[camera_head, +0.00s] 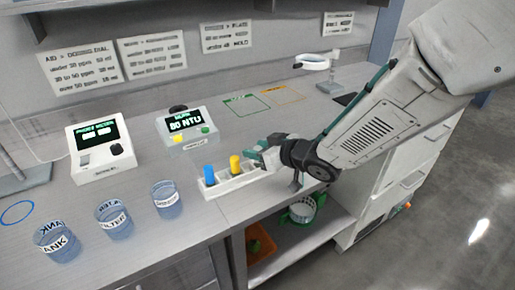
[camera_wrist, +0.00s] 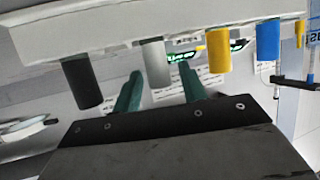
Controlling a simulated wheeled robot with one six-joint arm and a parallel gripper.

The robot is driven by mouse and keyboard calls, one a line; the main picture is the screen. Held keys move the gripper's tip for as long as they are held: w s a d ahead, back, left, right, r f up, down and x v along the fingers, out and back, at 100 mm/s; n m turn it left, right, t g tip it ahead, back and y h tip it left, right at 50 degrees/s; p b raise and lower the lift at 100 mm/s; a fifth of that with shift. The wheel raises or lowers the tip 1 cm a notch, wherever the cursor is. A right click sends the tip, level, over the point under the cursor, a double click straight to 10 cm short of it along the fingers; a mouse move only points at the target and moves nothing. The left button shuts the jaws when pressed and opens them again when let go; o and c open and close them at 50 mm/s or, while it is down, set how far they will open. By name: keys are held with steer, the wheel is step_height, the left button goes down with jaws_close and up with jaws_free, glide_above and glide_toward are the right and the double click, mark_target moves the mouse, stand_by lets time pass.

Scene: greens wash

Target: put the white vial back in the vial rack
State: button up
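The white vial (camera_wrist: 156,63) stands in the white vial rack (camera_wrist: 120,28) in the wrist view, which shows the rack upside down. It is between the dark vial (camera_wrist: 82,84) and the yellow vial (camera_wrist: 219,50). My gripper (camera_wrist: 160,88) has its two teal fingers apart, one on each side of the white vial, with a visible gap on the yellow vial's side. In the head view my gripper (camera_head: 270,146) is at the right end of the rack (camera_head: 233,182), and the white vial is hard to make out there.
The blue vial (camera_head: 209,174) and yellow vial (camera_head: 235,165) stand in the rack. Several labelled beakers (camera_head: 166,199) are to its left. A meter (camera_head: 188,124) and a pocket meter box (camera_head: 100,150) stand behind. The rack is near the counter's front edge.

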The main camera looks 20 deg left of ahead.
steer(key=shift+r, duration=0.2)
steer(key=v, duration=1.2)
